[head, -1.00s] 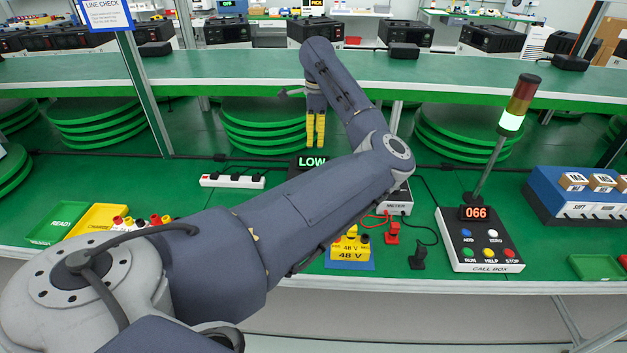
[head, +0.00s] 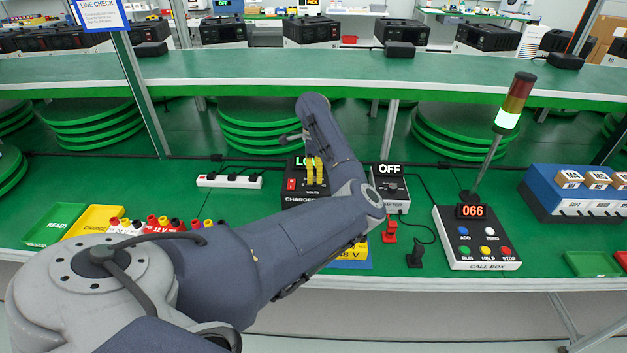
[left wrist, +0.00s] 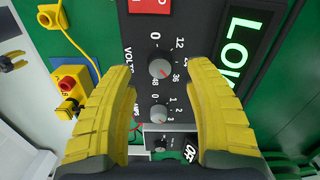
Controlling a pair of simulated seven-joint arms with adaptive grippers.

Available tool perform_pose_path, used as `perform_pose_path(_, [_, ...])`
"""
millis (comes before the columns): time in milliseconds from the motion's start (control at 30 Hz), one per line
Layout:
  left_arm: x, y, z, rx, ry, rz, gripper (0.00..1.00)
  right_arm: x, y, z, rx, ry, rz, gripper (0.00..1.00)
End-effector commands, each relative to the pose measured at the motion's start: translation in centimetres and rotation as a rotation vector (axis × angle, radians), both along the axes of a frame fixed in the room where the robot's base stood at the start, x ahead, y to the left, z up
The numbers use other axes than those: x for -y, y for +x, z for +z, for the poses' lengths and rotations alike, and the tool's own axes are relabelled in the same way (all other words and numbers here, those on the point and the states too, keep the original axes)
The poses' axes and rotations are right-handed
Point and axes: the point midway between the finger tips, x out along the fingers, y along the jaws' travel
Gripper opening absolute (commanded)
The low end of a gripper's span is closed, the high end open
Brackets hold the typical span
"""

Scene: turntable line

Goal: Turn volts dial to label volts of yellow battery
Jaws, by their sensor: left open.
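The charger (head: 293,190) stands at mid-bench, partly behind my left arm; its display reads LOW. Its volts dial (left wrist: 160,68) is a grey knob with a red mark on the lower right, toward the 36 side; finger and angle hide part of the scale. The amps dial (left wrist: 158,113) is beside it. My left gripper (head: 314,182) is open in front of the charger panel, its yellow fingers on either side of the volts dial in the left wrist view, contact unclear. The yellow battery (head: 357,254) is mostly hidden by my arm; "8 V" shows on its label.
The meter (head: 390,190) beside the charger reads OFF. Red and black plugs (head: 389,231) lie before it. The call box (head: 478,240) with lamp post stands right. A power strip (head: 229,181) and green and yellow trays (head: 95,220) are left. A shelf (head: 240,75) runs behind.

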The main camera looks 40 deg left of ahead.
Motion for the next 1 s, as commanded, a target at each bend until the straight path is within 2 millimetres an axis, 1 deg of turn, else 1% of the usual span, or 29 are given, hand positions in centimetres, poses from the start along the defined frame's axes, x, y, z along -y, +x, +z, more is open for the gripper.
perform_pose_path(33, [-0.1, -0.1, -0.7, -0.002, 0.001, -0.001, 0.53, 0.0, 0.0, 0.0, 0.000, 0.000, 0.000, 0.44])
perform_pose_path(100, [-0.1, -0.1, -1.5, -0.003, 0.001, -0.001, 0.53, 0.0, 0.0, 0.0, 0.000, 0.000, 0.000, 0.44])
perform_pose_path(300, [-0.1, 0.0, -2.9, 0.000, 0.001, -0.001, 0.53, 0.0, 0.0, 0.0, 0.000, 0.000, 0.000, 0.44])
perform_pose_path(467, [0.0, 0.0, -3.4, -0.001, 0.001, 0.001, 0.53, 0.0, 0.0, 0.0, 0.000, 0.000, 0.000, 0.44])
perform_pose_path(767, [0.0, 0.0, -3.4, 0.000, 0.000, 0.001, 0.54, 0.0, 0.0, 0.0, 0.000, 0.000, 0.000, 0.44])
perform_pose_path(1000, [0.0, 0.0, -3.4, 0.000, 0.000, 0.000, 0.26, 0.1, 0.0, 0.0, 0.000, 0.000, 0.000, 0.44])
